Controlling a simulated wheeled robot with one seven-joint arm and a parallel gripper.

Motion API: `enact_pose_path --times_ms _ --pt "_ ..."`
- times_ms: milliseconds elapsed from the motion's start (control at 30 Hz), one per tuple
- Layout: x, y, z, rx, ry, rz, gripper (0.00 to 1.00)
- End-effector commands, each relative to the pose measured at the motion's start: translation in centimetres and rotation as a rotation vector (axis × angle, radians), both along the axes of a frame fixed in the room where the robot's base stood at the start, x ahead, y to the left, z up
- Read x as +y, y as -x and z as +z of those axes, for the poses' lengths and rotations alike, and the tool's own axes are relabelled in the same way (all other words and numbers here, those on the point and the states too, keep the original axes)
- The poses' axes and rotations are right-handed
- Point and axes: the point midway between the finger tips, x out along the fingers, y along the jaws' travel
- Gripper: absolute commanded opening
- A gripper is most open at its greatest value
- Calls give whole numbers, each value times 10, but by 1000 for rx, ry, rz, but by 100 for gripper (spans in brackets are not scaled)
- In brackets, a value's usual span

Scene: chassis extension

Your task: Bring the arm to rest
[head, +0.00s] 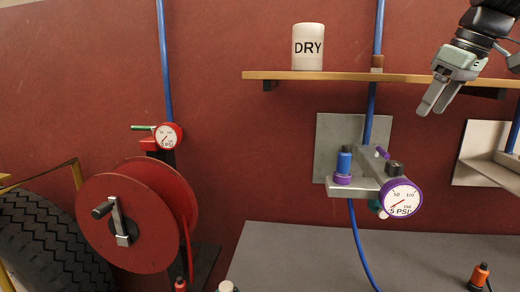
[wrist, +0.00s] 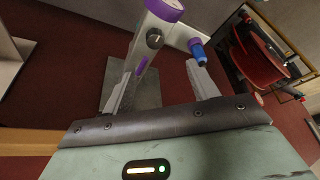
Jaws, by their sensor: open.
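My gripper (head: 434,107) is at the upper right of the head view, in front of the shelf and pointing down to the left. Its two fingers are a little apart with nothing seen between them. In the wrist view my gripper (wrist: 166,66) has its two fingers apart. The purple-rimmed pressure gauge (head: 402,198) and the blue fitting (head: 344,162) are below and left of it in the head view. The gauge (wrist: 165,8) and the blue fitting (wrist: 198,50) appear beyond the fingers in the wrist view.
A wooden shelf (head: 330,76) bears a white DRY canister (head: 308,47). A red hose reel (head: 100,222) and a tyre (head: 50,245) are at left. The grey tabletop (head: 290,255) has an orange fitting (head: 478,277) at right. Open space lies left of my gripper.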

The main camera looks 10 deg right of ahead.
Motion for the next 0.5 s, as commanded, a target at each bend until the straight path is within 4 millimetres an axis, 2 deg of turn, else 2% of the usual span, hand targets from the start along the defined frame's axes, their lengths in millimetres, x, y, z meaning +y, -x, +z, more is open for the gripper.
enact_pose_path --times_ms 133,267,300,400,500 --pt "65 2 -42 62 -21 44 59" --pt "140 24 -95 136 -21 88 59" --pt "162 35 -112 159 -17 102 59" --pt "210 71 -152 211 5 139 59" --pt "248 118 -192 255 41 179 59"
